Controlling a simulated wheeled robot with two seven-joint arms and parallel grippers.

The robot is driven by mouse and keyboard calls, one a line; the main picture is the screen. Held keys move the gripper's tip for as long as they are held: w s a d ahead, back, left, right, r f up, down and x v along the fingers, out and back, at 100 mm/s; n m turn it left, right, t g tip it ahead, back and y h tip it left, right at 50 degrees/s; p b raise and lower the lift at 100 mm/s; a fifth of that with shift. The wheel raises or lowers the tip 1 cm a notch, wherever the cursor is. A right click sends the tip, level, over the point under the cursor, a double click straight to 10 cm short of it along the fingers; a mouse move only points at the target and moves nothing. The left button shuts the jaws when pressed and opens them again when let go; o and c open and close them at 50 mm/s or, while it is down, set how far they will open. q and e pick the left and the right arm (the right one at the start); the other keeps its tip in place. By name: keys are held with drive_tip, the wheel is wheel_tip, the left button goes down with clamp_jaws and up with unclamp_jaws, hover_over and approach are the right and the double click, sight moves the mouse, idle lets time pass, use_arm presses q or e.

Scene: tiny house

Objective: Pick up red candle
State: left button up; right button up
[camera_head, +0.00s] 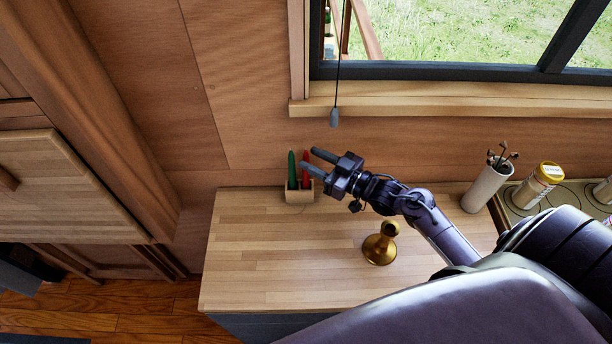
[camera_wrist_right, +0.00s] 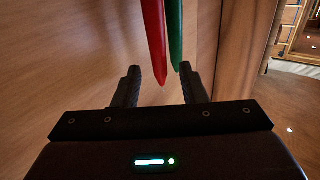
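The red candle (camera_head: 306,168) stands upright in a small wooden holder (camera_head: 299,195) at the back left of the counter, right beside a green candle (camera_head: 292,170). In the right wrist view the red candle (camera_wrist_right: 154,40) hangs down from the top edge, in line with the gap between the fingers, with the green candle (camera_wrist_right: 175,35) close to its right. My right gripper (camera_head: 318,162) is open, its fingers at the red candle's upper part; it also shows in the wrist view (camera_wrist_right: 158,86). Nothing is gripped. My left gripper is not in view.
A brass candlestick (camera_head: 380,248) stands on the wooden counter (camera_head: 270,255) below my right forearm. A white cylinder with sticks (camera_head: 486,188) and a yellow-lidded jar (camera_head: 540,184) are at the right. A cord pull (camera_head: 335,118) hangs above. The counter's left front is clear.

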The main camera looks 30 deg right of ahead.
drive_tip(key=shift+w+a, duration=0.35)
drive_tip(key=shift+w, duration=0.2)
clamp_jaws()
